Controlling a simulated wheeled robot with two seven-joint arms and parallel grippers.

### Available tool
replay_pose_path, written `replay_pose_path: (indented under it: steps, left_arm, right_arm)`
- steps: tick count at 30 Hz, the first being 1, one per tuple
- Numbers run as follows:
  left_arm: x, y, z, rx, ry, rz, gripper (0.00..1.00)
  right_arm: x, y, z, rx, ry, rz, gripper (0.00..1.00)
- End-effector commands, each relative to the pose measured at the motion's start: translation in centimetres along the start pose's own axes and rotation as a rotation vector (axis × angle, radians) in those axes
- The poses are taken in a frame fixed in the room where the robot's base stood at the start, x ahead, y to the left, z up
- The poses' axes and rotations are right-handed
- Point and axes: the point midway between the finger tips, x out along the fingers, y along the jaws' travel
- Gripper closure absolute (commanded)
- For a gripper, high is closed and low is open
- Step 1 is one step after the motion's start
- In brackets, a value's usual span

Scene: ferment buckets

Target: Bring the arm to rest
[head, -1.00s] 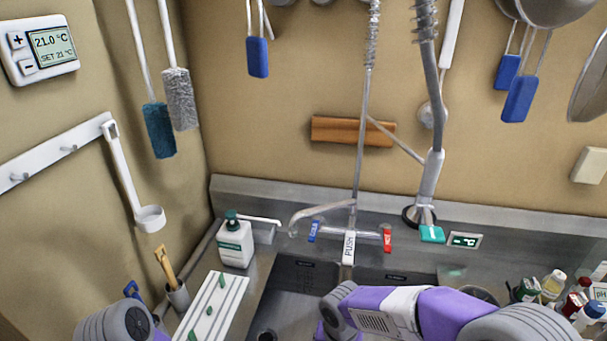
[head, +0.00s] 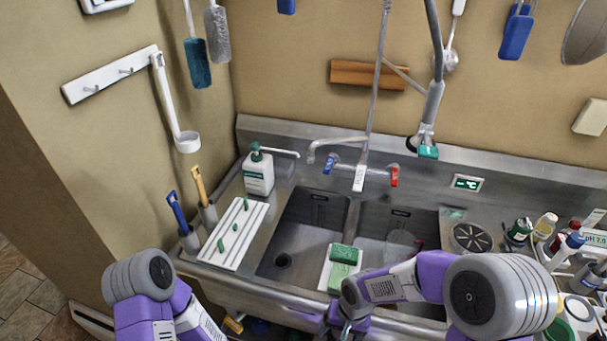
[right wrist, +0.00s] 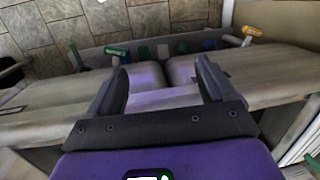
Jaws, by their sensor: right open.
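My right arm (head: 420,278) reaches in from the lower right of the head view, its forearm over the sink's front edge and its end bent downward. My right gripper (right wrist: 163,80) is open in the right wrist view, with two dark fingers apart and nothing between them. In the head view its fingertips cannot be made out. My left arm (head: 150,295) shows at the bottom left of the head view, in front of the counter. Its gripper is out of the picture.
A double steel sink (head: 290,240) lies ahead with green sponges (head: 344,254) at its front middle. A white rack (head: 233,235) and a soap bottle (head: 258,173) stand left. Several bottles (head: 545,225) crowd the right.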

Motion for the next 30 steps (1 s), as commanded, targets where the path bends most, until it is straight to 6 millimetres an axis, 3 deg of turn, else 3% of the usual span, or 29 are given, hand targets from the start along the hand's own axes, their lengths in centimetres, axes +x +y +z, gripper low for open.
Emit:
replay_pose_path:
  steps: [10, 15, 20, 30]
  left_arm:
    - [1.2, -0.5, 0.1, 0.000, -0.003, 0.000, 0.57]
    - [1.6, -0.6, 0.0, 0.000, -0.002, 0.000, 0.57]
    - [1.7, -0.7, 0.1, 0.000, -0.003, 0.000, 0.57]
    - [1.7, -0.7, 0.0, 0.000, -0.002, 0.000, 0.57]
  right_arm:
    - [12.7, 2.5, 3.8, -0.003, -0.032, -0.188, 0.16]
    - [16.8, 4.1, 6.0, 0.014, 0.012, -0.223, 0.16]
    - [18.0, 4.7, 6.7, 0.014, 0.037, -0.224, 0.16]
    - [18.0, 4.8, 6.7, 0.013, 0.042, -0.223, 0.16]
